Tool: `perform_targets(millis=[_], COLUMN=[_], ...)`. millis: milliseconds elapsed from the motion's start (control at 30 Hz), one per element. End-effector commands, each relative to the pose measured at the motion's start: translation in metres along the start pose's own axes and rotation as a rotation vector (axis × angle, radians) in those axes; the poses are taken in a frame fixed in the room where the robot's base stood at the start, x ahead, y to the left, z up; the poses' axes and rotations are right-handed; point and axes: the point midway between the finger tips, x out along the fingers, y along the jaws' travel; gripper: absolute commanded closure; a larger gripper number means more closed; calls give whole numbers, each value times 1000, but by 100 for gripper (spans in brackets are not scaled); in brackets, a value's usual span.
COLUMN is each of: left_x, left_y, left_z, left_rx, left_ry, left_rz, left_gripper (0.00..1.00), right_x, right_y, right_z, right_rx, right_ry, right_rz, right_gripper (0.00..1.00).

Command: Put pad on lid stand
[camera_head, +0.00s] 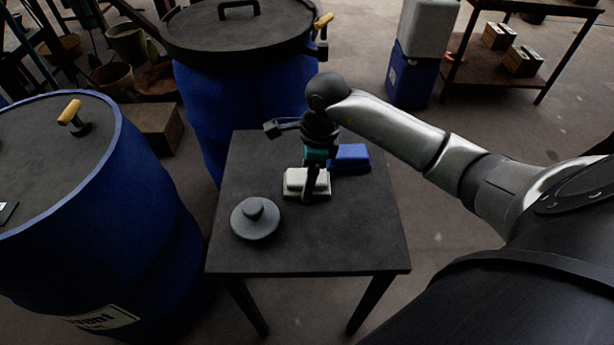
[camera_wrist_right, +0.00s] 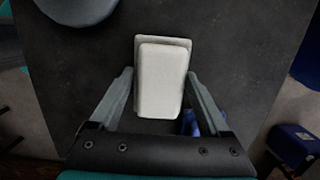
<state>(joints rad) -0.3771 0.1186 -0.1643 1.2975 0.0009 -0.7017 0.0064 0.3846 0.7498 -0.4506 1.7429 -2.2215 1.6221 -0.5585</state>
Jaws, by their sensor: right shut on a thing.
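The pad appears to be the pale, two-tiered block (camera_head: 294,182) at the middle of the small dark table, which I take as the lid stand (camera_head: 340,240). In the right wrist view the pad (camera_wrist_right: 160,85) lies between the fingers of my right gripper (camera_wrist_right: 160,78). My right gripper (camera_head: 311,188) comes down from above and is shut on the pad. The pad is at or just above the tabletop; I cannot tell if it touches. The gripper hides part of it in the head view. My left gripper is not in view.
A round grey knobbed lid (camera_head: 255,219) sits on the table, front left of the pad. A blue block (camera_head: 349,158) lies behind right of it. Blue vats stand at left (camera_head: 140,215) and behind (camera_head: 245,95). The table's front right is clear.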

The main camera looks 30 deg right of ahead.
Motion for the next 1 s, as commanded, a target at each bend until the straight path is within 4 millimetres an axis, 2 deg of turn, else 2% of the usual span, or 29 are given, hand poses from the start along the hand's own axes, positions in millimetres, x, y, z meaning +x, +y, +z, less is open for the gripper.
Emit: perform_targets(millis=[67,100,267,667,1000], left_x=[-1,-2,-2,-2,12], left_y=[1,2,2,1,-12], left_z=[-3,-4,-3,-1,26], left_rx=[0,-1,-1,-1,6], left_ry=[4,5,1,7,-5], left_rz=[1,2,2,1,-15], left_gripper=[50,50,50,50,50], right_x=[2,2,2,-2,-45], right_y=[0,0,0,0,-1], right_z=[0,0,0,0,0], right_rx=[0,0,0,0,-1], right_ry=[1,1,1,0,1], right_rz=[0,0,0,0,-2], right_gripper=[64,18,0,0,0])
